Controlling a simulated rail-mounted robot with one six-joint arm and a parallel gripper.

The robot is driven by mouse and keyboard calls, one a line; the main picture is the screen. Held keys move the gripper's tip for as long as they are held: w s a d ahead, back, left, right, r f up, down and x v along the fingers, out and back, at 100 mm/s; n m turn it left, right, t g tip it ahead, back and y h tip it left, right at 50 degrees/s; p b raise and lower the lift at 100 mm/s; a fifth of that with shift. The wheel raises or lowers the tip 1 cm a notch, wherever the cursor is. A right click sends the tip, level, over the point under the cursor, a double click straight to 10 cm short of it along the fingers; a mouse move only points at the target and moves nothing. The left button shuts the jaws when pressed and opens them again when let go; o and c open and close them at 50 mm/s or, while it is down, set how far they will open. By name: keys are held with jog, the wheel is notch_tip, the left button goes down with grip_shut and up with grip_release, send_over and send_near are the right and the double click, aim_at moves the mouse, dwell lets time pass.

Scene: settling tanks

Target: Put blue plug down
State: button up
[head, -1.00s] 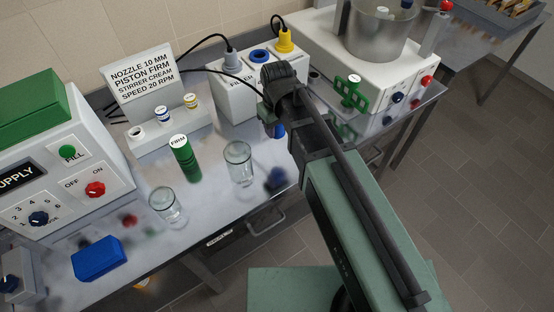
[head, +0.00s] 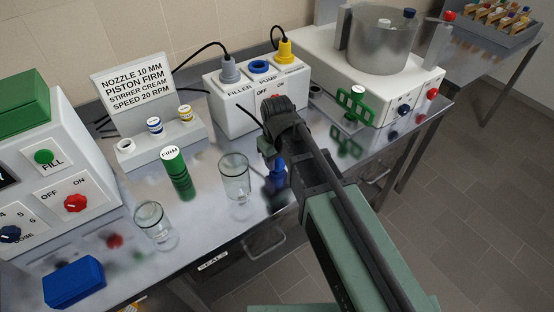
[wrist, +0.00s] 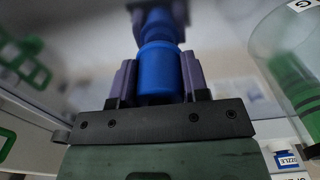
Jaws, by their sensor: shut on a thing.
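The blue plug (head: 278,169) is held in my gripper (head: 272,152), low over the steel bench top to the right of the glass jar (head: 235,177). In the wrist view, the blue plug (wrist: 158,72) sits between the two purple-grey fingers of my gripper (wrist: 158,84), with its reflection in the bench just beyond it. Whether its lower end touches the bench I cannot tell. The arm hides part of it in the head view.
A green FIRM cylinder (head: 177,172) and a second glass jar (head: 152,220) stand to the left. The white filler and pump box (head: 235,107) is behind. A green frame-shaped part (head: 354,106) stands by the mixer base (head: 372,75). The bench's front edge is close.

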jog(key=shift+f, duration=0.35)
jog(key=o, duration=1.2)
notch_tip(320, 180, up, 14)
jog(key=p, duration=1.3)
jog(key=s+d+m, duration=0.2)
jog(key=d, duration=0.3)
jog(key=s+d+m, duration=0.2)
jog(key=s+d, duration=0.1)
jog(key=d, duration=0.2)
jog(key=s+d+m, duration=0.2)
jog(key=s+d, duration=0.1)
jog(key=d, duration=0.2)
jog(key=shift+s+d+f+m, duration=0.2)
jog(key=shift+d+f+m, duration=0.1)
jog(key=shift+d+f, duration=0.05)
